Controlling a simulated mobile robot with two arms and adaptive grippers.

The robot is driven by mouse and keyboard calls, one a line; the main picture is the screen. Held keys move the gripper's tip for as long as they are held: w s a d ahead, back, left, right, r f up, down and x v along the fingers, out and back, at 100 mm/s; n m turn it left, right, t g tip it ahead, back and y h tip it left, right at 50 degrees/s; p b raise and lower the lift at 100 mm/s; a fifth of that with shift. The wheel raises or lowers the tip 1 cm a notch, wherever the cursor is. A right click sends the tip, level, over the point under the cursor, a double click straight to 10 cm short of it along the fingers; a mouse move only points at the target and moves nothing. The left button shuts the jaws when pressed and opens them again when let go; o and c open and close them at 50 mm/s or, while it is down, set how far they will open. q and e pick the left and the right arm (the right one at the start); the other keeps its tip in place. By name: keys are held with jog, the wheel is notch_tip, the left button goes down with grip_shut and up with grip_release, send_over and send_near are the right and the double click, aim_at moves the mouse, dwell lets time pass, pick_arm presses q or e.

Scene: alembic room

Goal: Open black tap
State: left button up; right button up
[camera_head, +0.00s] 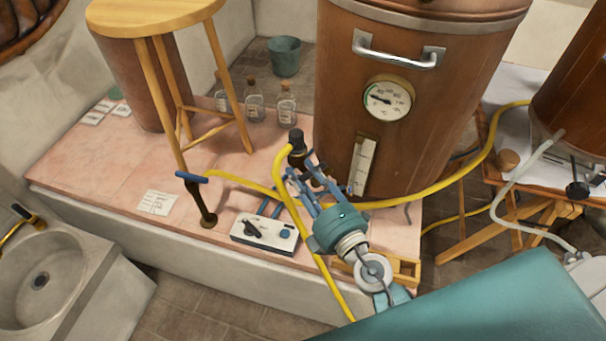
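A black tap (297,144) with an upright knob is at the lower front of the large copper-brown vessel (340,65), and a yellow hose runs beside it. My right gripper (299,172) is just below and in front of the black knob, pointing up and away from me. Its blue fingers are spread apart. The tap's lower part is partly hidden behind the fingers, so I cannot tell whether they touch it. Another black tap (577,190) shows at the right vessel. My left gripper is not in view.
A wooden stool (150,18), bottles (286,104) and a blue-handled standpipe (204,205) stand on the pink tiled platform (100,165). A white control box (264,234) is left of my gripper. Yellow hoses cross around it. A stone sink (75,265) is lower left.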

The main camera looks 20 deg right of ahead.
grip_shut()
jog(key=shift+d+f+y, duration=0.1)
jog(key=shift+y, duration=0.2)
jog(key=shift+s+n+y+b, duration=0.1)
jog(key=shift+n+y+b, duration=0.25)
jog(key=shift+n, duration=0.15)
jog(key=shift+s+y, duration=0.1)
jog(key=shift+y, duration=0.35)
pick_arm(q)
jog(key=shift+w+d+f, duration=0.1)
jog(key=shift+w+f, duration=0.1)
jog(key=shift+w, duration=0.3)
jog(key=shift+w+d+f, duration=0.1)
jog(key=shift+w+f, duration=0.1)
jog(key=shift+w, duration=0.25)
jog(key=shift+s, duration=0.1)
pick_arm(e)
jog(key=shift+o, duration=1.6)
grip_release()
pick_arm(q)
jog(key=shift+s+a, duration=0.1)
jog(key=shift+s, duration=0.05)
pick_arm(e)
jog(key=shift+o, duration=0.4)
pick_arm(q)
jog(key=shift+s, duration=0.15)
